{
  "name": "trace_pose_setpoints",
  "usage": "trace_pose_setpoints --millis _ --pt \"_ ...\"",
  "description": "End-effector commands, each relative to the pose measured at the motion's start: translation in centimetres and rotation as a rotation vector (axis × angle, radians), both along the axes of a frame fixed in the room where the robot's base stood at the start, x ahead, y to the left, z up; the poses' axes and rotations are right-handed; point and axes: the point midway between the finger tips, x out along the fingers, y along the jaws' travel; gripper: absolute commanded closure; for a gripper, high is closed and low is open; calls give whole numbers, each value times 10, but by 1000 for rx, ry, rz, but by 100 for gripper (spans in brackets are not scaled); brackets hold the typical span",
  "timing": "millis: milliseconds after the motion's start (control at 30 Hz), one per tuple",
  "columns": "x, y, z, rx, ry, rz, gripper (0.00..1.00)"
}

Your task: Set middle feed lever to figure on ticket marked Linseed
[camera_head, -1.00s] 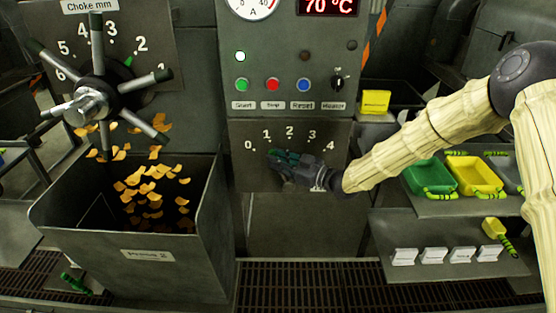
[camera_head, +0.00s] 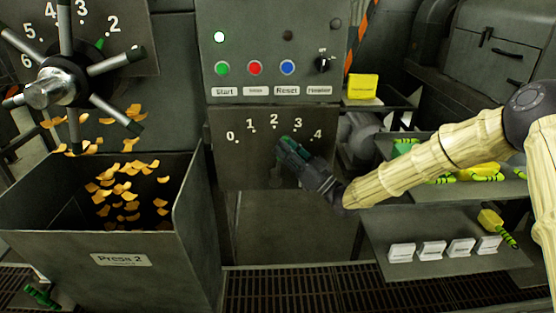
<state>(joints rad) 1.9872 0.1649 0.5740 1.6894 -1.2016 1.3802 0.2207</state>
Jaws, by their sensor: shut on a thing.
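My gripper (camera_head: 287,148) is shut on the feed lever, in front of the dark feed panel (camera_head: 225,170) above the Press 2 label's height. The panel carries an arc of figures from 0 to 4. The lever itself is mostly hidden by my gripper; a green end (camera_head: 284,141) shows at the fingertips, below the 2 and 3. I cannot tell its exact reading. No ticket marked Linseed can be read; several small white cards (camera_head: 431,250) stand on the lower right shelf, their print too small.
A hopper labelled Press 2 (camera_head: 120,259) with falling flakes stands at left, below a spoked choke wheel (camera_head: 50,88). Push buttons (camera_head: 255,68) and a knob (camera_head: 323,63) sit just above the feed panel. Shelves with yellow and green scoops (camera_head: 478,170) lie at right, under my arm.

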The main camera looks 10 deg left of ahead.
Motion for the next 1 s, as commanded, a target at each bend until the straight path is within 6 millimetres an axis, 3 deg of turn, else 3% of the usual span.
trace_pose_setpoints --millis 33,333,967,1000 --pt "1 -4 -7 26 8 -1 100" --pt "5 -17 -10 146 42 -2 100" --pt "6 -21 -9 185 55 -1 100" --pt "6 -21 -9 185 55 -1 78"
